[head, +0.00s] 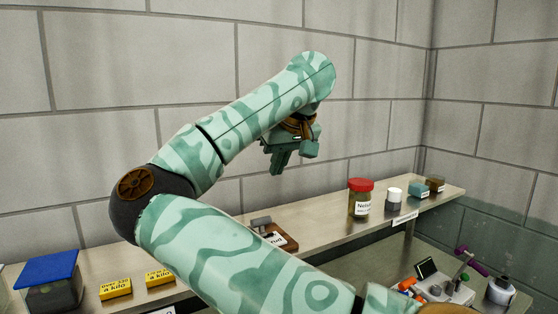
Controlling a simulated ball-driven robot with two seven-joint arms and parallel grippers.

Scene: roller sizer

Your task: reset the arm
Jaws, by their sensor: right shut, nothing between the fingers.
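My right arm (235,255) rises from the bottom of the head view, bends at a dark elbow on the left and reaches back up to the right. My right gripper (279,168) hangs from its end with the fingers pointing down. It is shut and empty, in front of the block wall and above the shelf. The forearm and wrist partly hide the gripper's upper part. My left gripper is not in view.
A long shelf (330,228) runs along the wall. It holds a blue-lidded box (48,285), yellow boxes (115,288), a brown tray (280,237), a red-lidded jar (360,198) and small containers (392,200).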

